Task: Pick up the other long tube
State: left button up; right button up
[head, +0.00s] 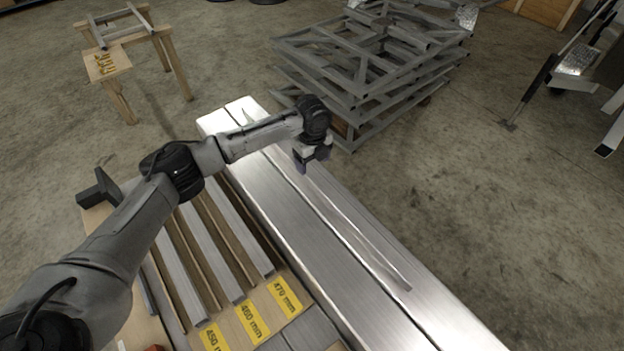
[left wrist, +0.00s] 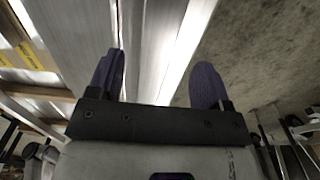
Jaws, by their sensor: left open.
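Several long grey tubes lie side by side in a wooden rack in the head view. One tube (head: 238,229) ends near the 470 mm label, another tube (head: 211,253) near the 460 mm label, and one (head: 178,270) near the 450 mm label. My left gripper (head: 312,162) is open and empty, pointing down over the wide shiny aluminium beams to the right of the rack. In the left wrist view its two purple fingers (left wrist: 158,75) stand apart, with a bright metal strip (left wrist: 160,40) running beyond them. No tube is held. My right gripper is out of view.
The shiny beams (head: 330,240) run diagonally beside the rack. The yellow 470 mm label (head: 284,297) marks the rack's front. Stacked grey frames (head: 370,65) stand beyond the beams. A small wooden stand (head: 110,65) is at the back left. Open concrete floor lies right.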

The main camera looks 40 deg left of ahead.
aim_at(312, 173)
pick_arm(q)
jog(key=shift+s+f+b, duration=0.15)
jog(key=shift+f+b, duration=1.15)
jog(key=shift+f, duration=1.7)
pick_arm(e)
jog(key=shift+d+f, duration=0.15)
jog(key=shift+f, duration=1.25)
pick_arm(q)
jog(key=shift+c, duration=0.6)
jog(key=c, duration=1.1)
grip_shut()
jog(key=shift+r, duration=0.2)
